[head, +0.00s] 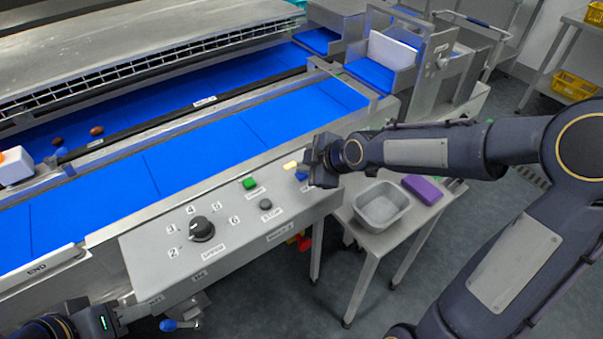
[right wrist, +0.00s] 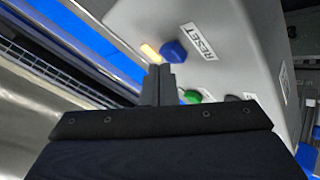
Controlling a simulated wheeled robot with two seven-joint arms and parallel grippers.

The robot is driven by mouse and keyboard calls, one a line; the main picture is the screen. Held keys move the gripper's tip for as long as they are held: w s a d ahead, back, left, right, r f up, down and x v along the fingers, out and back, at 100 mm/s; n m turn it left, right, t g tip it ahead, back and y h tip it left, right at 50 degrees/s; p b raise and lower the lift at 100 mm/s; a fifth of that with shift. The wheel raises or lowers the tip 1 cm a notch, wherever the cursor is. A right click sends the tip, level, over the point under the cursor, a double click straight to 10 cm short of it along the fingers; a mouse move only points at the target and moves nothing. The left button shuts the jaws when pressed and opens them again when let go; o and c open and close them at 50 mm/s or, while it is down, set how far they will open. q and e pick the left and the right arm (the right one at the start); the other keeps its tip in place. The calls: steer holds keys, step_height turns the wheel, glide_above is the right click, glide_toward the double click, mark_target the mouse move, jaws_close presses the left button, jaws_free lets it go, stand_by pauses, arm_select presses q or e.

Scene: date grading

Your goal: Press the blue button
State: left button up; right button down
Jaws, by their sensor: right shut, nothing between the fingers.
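The blue button (head: 301,176) sits at the right end of the grey control panel (head: 150,250). In the right wrist view the blue button (right wrist: 173,51) stands beside the RESET label. My right gripper (head: 312,166) is over that end of the panel, shut and empty. In the right wrist view its fingertips (right wrist: 160,68) are close to the button's edge; I cannot tell whether they touch it. My left arm shows only in part at the bottom left, with its gripper (head: 122,316) low by the machine's front edge; its jaws are unclear.
A green button (head: 250,183), a dark button (head: 266,204), a lit yellow lamp (head: 290,166) and a black rotary knob (head: 201,229) share the panel. A side table holds a grey tub (head: 381,206) and a purple item (head: 422,189). Blue belts (head: 190,155) run behind the panel.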

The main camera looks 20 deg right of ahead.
mark_target(305, 180)
steer(key=shift+f+b, duration=0.45)
steer(key=shift+f, duration=0.05)
stand_by(0.3)
steer(key=shift+r, duration=0.1)
steer(key=shift+r+p, duration=0.7)
steer(key=shift+r, duration=0.15)
steer(key=shift+r, duration=0.1)
step_height(305, 180, up, 5)
steer(key=p, duration=0.4)
stand_by(0.3)
stand_by(0.5)
